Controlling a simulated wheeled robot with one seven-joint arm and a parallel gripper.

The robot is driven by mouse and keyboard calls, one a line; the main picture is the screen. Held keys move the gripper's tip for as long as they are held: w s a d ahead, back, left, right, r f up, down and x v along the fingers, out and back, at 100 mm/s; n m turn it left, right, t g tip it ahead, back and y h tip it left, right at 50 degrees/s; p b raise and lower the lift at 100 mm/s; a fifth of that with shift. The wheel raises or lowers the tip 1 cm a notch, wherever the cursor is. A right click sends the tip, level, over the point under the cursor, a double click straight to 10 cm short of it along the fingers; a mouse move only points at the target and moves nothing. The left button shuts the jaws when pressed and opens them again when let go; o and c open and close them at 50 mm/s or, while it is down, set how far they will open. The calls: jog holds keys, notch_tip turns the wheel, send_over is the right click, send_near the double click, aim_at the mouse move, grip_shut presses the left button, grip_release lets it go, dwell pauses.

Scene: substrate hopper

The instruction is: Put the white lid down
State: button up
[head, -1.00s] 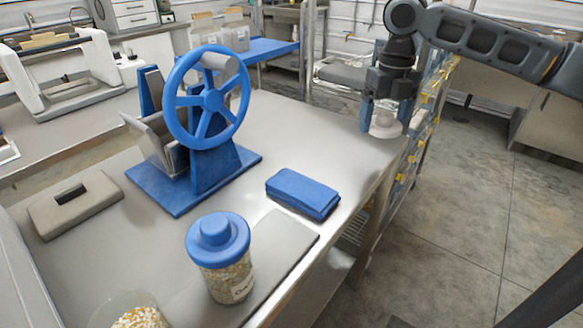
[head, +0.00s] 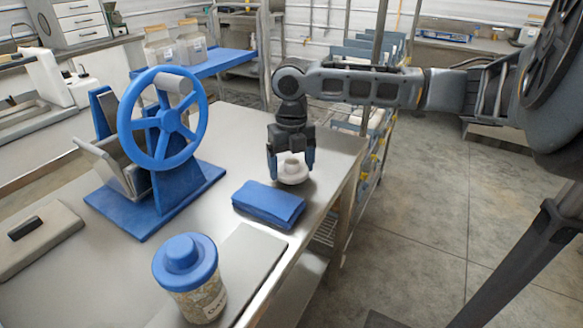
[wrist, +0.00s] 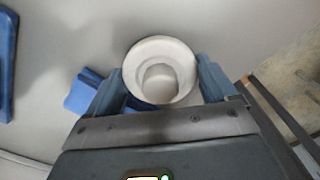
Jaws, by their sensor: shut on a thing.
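The white lid (head: 291,171) is a round disc with a raised knob. In the wrist view the lid (wrist: 160,70) sits between the two fingers (wrist: 165,90), knob toward the camera.
A folded blue cloth (head: 268,204) lies just in front of the lid. A blue-lidded jar (head: 187,278) stands near a grey mat (head: 245,255). A blue handwheel device (head: 162,125) is to the left. The table's right edge (head: 350,180) is close to the lid.

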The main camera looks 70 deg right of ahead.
aim_at(291, 160)
jog(key=shift+f, duration=0.65)
jog(key=shift+f, duration=0.1)
jog(key=o, duration=0.8)
notch_tip(291, 160, up, 12)
jog(key=shift+r, duration=0.15)
